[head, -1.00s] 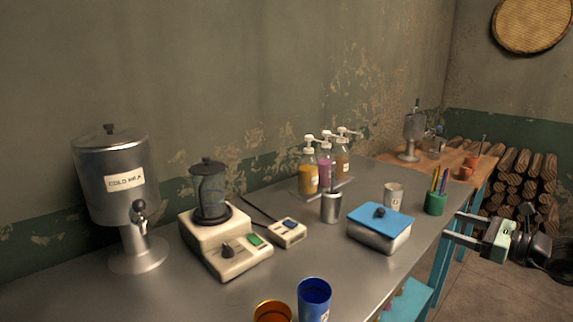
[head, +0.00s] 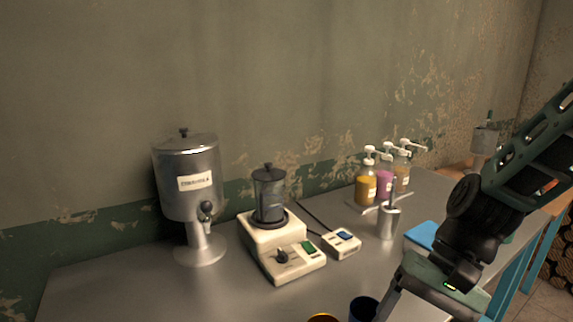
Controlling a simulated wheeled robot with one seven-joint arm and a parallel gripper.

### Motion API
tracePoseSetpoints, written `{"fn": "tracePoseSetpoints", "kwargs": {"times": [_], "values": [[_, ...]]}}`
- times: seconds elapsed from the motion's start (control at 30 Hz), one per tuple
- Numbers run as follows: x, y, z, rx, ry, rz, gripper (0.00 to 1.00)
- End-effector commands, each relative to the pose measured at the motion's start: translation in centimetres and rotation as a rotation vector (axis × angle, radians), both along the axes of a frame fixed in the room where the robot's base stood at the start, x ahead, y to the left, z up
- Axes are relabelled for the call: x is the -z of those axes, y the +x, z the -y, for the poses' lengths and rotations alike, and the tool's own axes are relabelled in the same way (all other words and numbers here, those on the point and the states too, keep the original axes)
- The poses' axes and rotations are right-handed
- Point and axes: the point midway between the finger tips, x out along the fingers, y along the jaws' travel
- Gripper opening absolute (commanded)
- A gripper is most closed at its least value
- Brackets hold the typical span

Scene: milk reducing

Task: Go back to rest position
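My gripper (head: 405,312) is at the lower right of the head view, pointing down over the front of the metal table (head: 105,290). One finger shows at the left end of its hand, spread outward, so it looks open. The fingertips run past the bottom edge, and the other finger is hidden or out of view. I see nothing held. My dark arm reaches in from the right. A dark blue cup (head: 362,309) stands just left of the finger, and the rim of an orange cup (head: 323,318) shows beside it.
A cold milk dispenser (head: 190,185), a blender (head: 283,245), a small white device (head: 341,243), a metal cup (head: 388,223) and pump bottles (head: 366,187) stand along the table. The table's left end is clear.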

Motion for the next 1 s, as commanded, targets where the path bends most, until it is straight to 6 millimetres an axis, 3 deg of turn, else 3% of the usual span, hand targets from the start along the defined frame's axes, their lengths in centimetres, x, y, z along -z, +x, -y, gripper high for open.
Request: {"fn": "tracePoseSetpoints", "kwargs": {"times": [0.03, 0.2, 0.43, 0.6, 1.0], "values": [[-0.7, -1.5, -0.9, -0.125, -0.046, 0.058, 0.75], [-2.0, -5.3, -2.4, -0.504, -0.167, 0.255, 0.75], [-3.7, -8.1, -3.4, -0.864, -0.247, 0.473, 0.75], [-4.1, -8.7, -3.7, -0.958, -0.261, 0.535, 0.75], [-4.1, -8.7, -3.7, -0.961, -0.262, 0.537, 0.75]]}}
